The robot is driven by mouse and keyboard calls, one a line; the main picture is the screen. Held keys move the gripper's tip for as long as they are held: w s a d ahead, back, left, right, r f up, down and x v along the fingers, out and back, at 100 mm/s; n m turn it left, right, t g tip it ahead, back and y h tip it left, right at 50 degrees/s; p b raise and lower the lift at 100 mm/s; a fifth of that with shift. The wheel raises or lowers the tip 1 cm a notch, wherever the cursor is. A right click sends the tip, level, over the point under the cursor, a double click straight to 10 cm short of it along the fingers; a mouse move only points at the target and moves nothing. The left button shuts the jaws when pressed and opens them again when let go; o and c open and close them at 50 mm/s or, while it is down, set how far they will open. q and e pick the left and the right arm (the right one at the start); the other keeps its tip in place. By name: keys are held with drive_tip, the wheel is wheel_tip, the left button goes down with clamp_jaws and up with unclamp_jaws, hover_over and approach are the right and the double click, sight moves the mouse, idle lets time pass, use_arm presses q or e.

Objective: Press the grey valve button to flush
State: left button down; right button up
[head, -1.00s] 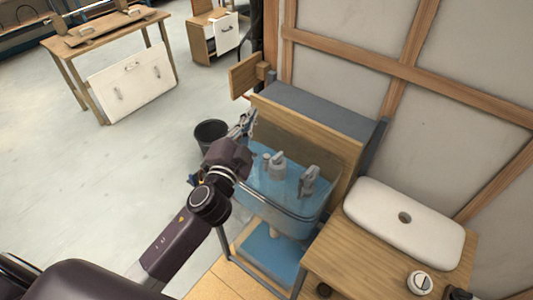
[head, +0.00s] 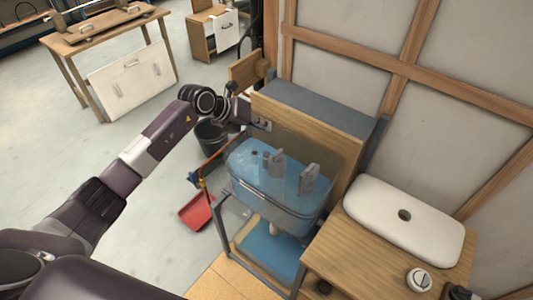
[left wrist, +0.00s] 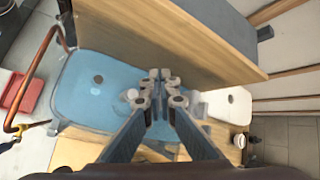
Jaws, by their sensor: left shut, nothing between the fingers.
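A see-through blue cistern tank (head: 262,192) stands on a grey frame in the head view, against a wooden panel. Two grey fittings stand up in it: a valve (head: 278,164) near the middle and another fitting (head: 309,180) at its right end. I cannot tell which one bears the button. My left gripper (head: 264,125) is shut and empty, above the tank's back left corner near the panel. In the left wrist view the closed fingertips (left wrist: 160,80) hang over the blue tank (left wrist: 85,100) and cover part of the grey fittings. My right gripper is out of view.
The wooden panel (head: 318,138) rises right behind the tank. A white basin (head: 390,232) sits on a wooden counter to the right. A black bin (head: 211,137), a copper pipe (left wrist: 37,75) and a red dustpan (head: 197,211) are left of the tank. Open floor lies further left.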

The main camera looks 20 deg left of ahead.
sight(265, 154)
use_arm(q)
wheel_tip(265, 154, down, 8)
drive_tip(key=b, duration=0.6)
drive_tip(key=shift+f, duration=0.15)
drive_tip(key=shift+f+b, duration=0.25)
drive_tip(key=shift+b, duration=0.05)
drive_tip(key=shift+d+f, duration=0.1)
idle(1.1)
drive_tip(key=shift+f, duration=0.3)
